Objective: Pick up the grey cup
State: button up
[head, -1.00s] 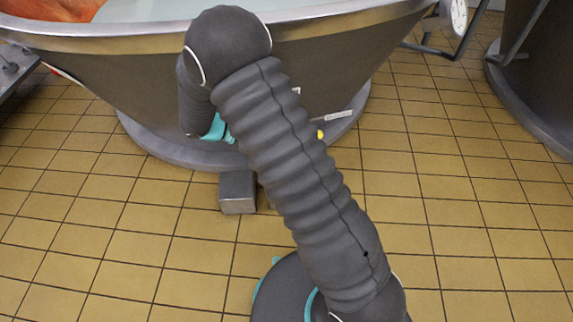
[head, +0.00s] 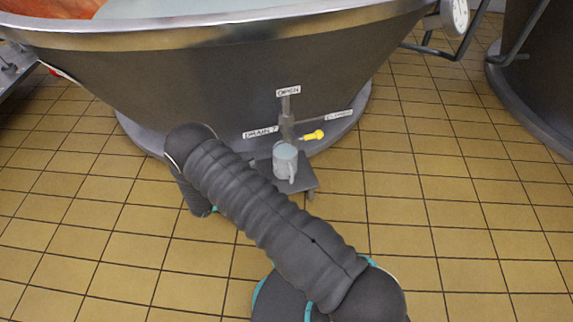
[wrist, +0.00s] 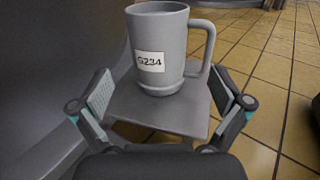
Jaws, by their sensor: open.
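The grey cup (head: 285,161) stands upright on a small grey stand (head: 307,181) at the foot of the vat, below a tap. My gripper (wrist: 167,96) is open and empty. Its two fingers spread left and right over the near part of the stand, with the cup beyond them and apart from them. In the head view my gripper is hidden behind my arm.
A tap with a yellow handle (head: 313,135) and "OPEN" and "DRAIN" labels sits just above the cup. A second vat (head: 535,70) stands at the right. The tiled floor (head: 450,220) is clear on the right.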

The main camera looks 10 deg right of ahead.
aim_at(276, 164)
jog(key=x, duration=0.5)
jog(key=shift+w+d, duration=0.1)
jog(key=shift+d, duration=0.15)
jog(key=shift+f+x, duration=0.2)
jog(key=shift+x, duration=2.45)
jog(key=shift+w, duration=0.1)
jog(key=c, duration=1.6)
